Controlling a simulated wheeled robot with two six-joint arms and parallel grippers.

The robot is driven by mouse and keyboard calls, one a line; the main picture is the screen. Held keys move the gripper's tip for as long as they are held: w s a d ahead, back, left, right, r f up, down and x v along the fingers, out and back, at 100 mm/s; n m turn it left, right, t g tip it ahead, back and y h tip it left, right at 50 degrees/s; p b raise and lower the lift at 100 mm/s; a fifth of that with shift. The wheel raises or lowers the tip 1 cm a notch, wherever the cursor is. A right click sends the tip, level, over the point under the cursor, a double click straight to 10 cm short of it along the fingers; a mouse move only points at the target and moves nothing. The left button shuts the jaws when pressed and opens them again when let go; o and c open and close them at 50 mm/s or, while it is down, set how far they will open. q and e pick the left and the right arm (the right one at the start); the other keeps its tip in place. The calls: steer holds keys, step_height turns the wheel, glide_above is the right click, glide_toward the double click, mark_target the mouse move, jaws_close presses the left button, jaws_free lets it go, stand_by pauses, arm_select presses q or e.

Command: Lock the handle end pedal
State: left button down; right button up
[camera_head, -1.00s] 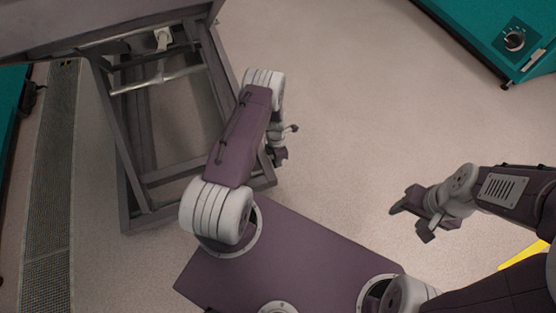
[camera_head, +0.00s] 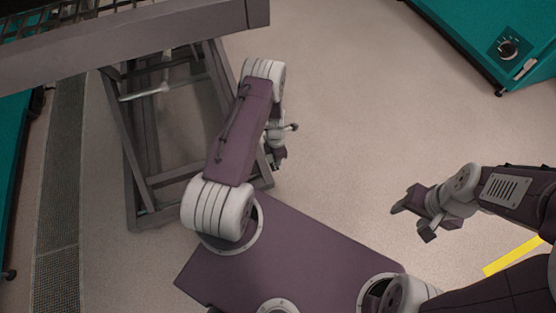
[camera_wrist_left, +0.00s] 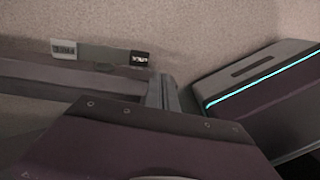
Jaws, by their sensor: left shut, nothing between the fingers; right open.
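The grey metal cart (camera_head: 180,42) stands at the upper left in the head view, on an open lower frame (camera_head: 128,170). No pedal can be made out clearly there. My left gripper (camera_head: 280,160) is low beside the right side of this frame, partly behind my arm; it is shut and empty. In the left wrist view its closed fingers (camera_wrist_left: 162,92) point at a grey bar (camera_wrist_left: 60,80) near the floor. A pale tab (camera_wrist_left: 64,49) and a black tab (camera_wrist_left: 139,58) with markings lie just beyond; I cannot tell whether either is the pedal. My right gripper (camera_head: 412,215) is open and empty above the floor.
A teal cabinet (camera_head: 460,35) with a dial stands at the upper right. Another teal unit (camera_head: 18,150) is at the left edge. A floor grating (camera_head: 60,200) runs alongside it. A yellow floor stripe (camera_head: 512,257) lies at the right. The middle floor is clear.

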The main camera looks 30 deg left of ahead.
arm_select(q)
steer(key=r, duration=0.1)
steer(key=r+p, duration=0.1)
steer(key=r, duration=0.3)
steer(key=shift+s+d+p, duration=0.35)
steer(key=shift+s+d, duration=0.05)
arm_select(e)
step_height(320, 180, up, 3)
steer(key=shift+f, duration=0.15)
arm_select(q)
steer(key=shift+f, duration=0.1)
